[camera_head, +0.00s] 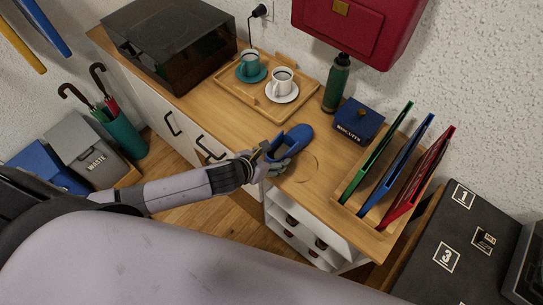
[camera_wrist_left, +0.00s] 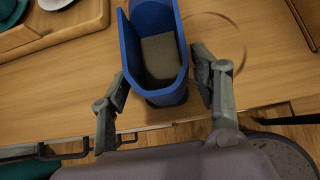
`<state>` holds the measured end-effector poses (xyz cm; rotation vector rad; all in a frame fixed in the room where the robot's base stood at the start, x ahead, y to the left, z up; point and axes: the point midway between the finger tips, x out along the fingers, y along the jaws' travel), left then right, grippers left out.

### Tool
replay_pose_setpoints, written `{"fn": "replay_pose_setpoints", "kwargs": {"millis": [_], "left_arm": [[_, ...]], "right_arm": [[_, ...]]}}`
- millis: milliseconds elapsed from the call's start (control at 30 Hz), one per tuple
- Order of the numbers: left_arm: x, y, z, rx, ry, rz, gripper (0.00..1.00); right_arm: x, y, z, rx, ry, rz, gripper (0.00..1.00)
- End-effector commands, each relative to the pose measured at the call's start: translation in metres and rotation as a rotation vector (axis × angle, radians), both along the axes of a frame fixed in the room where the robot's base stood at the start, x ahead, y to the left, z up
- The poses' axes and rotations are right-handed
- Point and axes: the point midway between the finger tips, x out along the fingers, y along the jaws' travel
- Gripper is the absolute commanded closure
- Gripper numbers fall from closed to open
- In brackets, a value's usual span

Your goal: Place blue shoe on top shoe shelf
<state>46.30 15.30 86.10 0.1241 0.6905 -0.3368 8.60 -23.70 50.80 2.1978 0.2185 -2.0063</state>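The blue shoe (camera_head: 293,140) lies on the wooden counter near its front edge. It also shows in the left wrist view, where I look down into the blue shoe (camera_wrist_left: 153,60) and see its grey-brown insole. My left gripper (camera_head: 270,159) is at the near end of the shoe. In the left wrist view the left gripper (camera_wrist_left: 161,72) has its fingers spread on either side of the shoe, with small gaps. The white shoe shelf (camera_head: 312,232) stands below the counter, with dark items in its compartments; the counter and arm partly hide it. My right gripper is out of view.
A wooden tray (camera_head: 265,103) with two cups, a green bottle (camera_head: 337,83) and a blue biscuits box (camera_head: 357,121) stand behind the shoe. A rack with colored folders (camera_head: 379,188) is to the right. Drawer handles (camera_head: 210,149) project below the counter edge.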

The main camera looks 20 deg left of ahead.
Motion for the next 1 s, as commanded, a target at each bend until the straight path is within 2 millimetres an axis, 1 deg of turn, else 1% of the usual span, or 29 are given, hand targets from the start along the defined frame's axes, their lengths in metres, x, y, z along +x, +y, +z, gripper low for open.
{"fn": "replay_pose_setpoints", "kwargs": {"millis": [33, 133, 467, 567, 667, 1000], "left_arm": [[0.000, 0.000, 0.000, 0.000, 0.000, 0.000, 0.37], [0.000, 0.000, 0.000, 0.000, 0.000, 0.000, 0.30], [0.000, 0.000, 0.003, -0.001, 0.000, 0.001, 0.30], [-0.005, 0.002, 0.006, 0.001, 0.000, -0.001, 0.30], [-0.016, 0.007, 0.015, 0.002, 0.000, -0.001, 0.30], [-0.065, 0.024, 0.059, 0.002, 0.002, -0.002, 0.30]], "right_arm": [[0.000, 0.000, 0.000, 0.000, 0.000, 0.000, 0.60], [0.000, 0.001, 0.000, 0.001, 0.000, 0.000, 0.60], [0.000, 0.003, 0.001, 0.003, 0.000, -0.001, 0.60], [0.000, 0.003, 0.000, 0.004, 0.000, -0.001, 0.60], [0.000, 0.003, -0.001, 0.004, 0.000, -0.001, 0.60], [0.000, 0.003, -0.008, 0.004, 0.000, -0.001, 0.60]]}}
